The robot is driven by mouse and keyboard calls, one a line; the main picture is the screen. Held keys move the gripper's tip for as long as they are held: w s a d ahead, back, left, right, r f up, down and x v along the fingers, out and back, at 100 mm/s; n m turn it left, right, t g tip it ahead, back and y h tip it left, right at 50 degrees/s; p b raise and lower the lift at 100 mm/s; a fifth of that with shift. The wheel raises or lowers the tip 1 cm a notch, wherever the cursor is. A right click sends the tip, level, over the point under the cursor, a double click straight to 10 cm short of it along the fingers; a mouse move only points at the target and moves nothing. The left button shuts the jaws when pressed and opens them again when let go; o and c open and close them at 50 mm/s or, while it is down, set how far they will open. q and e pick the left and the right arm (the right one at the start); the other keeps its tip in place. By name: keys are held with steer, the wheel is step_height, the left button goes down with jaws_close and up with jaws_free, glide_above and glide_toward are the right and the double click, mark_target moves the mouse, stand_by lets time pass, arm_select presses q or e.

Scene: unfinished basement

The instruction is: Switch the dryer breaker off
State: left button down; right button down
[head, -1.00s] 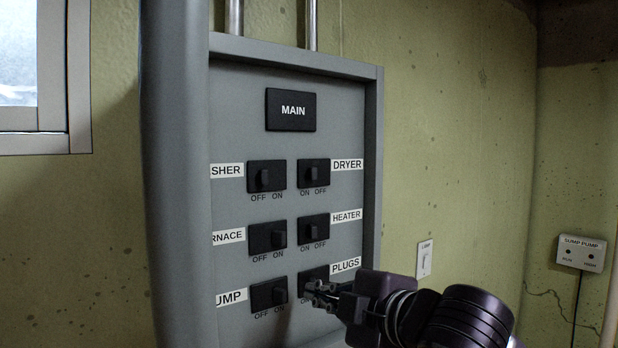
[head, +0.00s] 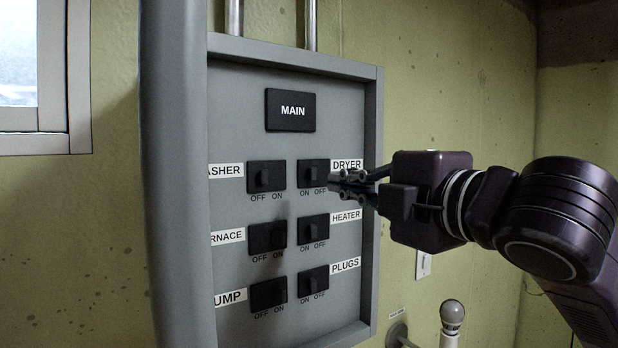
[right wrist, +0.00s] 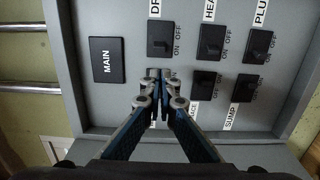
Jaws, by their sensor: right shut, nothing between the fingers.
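The grey breaker panel (head: 232,110) has labelled black breakers. The dryer breaker (head: 306,168) is at the top of the right column, with ON at its left and OFF at its right. In the right wrist view the dryer breaker (right wrist: 154,33) is seen sideways, its toggle leaning towards ON. My right gripper (head: 336,184) is shut and empty, its fingertips at the right edge of the dryer breaker in the head view; contact cannot be told. In the wrist view the gripper (right wrist: 160,78) covers the washer breaker. My left gripper is out of view.
The heater breaker (head: 310,229) and plugs breaker (head: 312,281) sit below. The washer (head: 264,176), furnace (head: 266,237) and sump (head: 267,294) breakers form the left column. The panel's raised right rim (head: 374,140) lies under my fingers.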

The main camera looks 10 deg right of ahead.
mark_target(299, 176)
steer(key=p+x, duration=0.3)
steer(key=x, duration=0.5)
steer(key=shift+w+a, duration=0.1)
steer(key=shift+w, duration=0.3)
steer(key=shift+w+a+f, duration=0.1)
steer(key=shift+w+a, duration=0.05)
steer(key=shift+w, duration=0.45)
steer(key=shift+a+p, duration=0.1)
steer(key=shift+p, duration=0.2)
